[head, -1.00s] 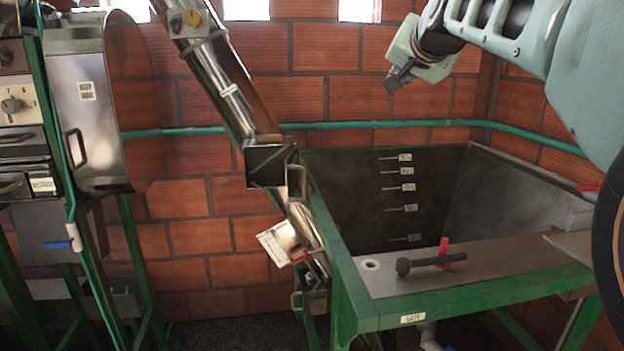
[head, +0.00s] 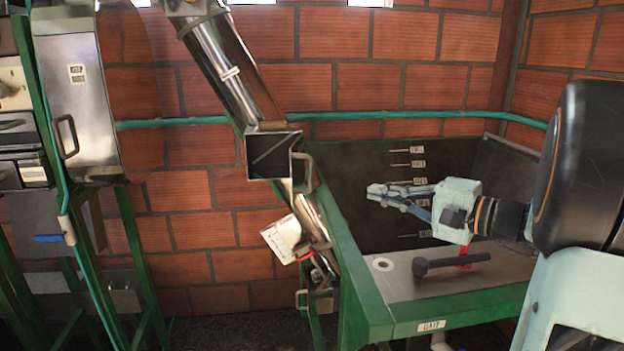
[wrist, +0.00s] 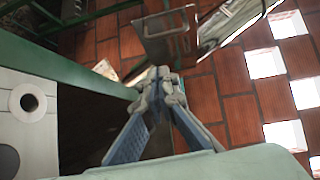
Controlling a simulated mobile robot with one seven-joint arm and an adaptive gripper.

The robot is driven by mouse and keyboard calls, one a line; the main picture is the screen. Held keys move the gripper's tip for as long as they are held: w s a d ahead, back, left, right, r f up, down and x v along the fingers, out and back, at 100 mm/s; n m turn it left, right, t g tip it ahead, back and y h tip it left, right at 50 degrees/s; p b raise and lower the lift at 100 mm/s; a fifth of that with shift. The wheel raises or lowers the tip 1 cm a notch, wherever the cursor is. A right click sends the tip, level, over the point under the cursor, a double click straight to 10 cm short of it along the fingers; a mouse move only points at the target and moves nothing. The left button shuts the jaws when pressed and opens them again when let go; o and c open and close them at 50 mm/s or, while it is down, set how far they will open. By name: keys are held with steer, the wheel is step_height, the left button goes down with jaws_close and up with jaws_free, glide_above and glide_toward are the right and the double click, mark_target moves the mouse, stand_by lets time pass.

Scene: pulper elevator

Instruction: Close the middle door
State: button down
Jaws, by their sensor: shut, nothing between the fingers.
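The slanted metal elevator tube (head: 238,75) has a dark square opening (head: 268,156) at its middle. A small metal door (head: 301,170) with a handle stands open at the opening's right side, nearly edge-on in the head view. In the wrist view a metal plate with a handle, apparently this door (wrist: 168,36), shows ahead of the fingertips. My gripper (head: 374,192) is shut and empty, to the right of the door and apart from it, pointing left over the green-framed tank. Its closed fingers (wrist: 160,76) show in the wrist view.
The tank (head: 350,290) has a green frame and a front ledge with a dark-handled lever (head: 450,263). A lower hatch with a white label (head: 283,236) sits below the door. A metal machine (head: 78,105) stands left, and a green pipe (head: 400,114) crosses the brick wall.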

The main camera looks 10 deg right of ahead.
mark_target(297, 155)
steer(key=w+a+t+p, duration=0.1)
steer(key=w+a+p, duration=0.1)
steer(key=w+a, duration=0.6)
steer(key=shift+a+r+p, duration=0.3)
steer(key=shift+a, duration=0.35)
steer(key=shift+a, duration=0.1)
steer(key=shift+a+f+m+t+h+b, duration=0.1)
steer(key=shift+a+m+t+h+b, duration=0.2)
steer(key=shift+m+h+b, duration=0.25)
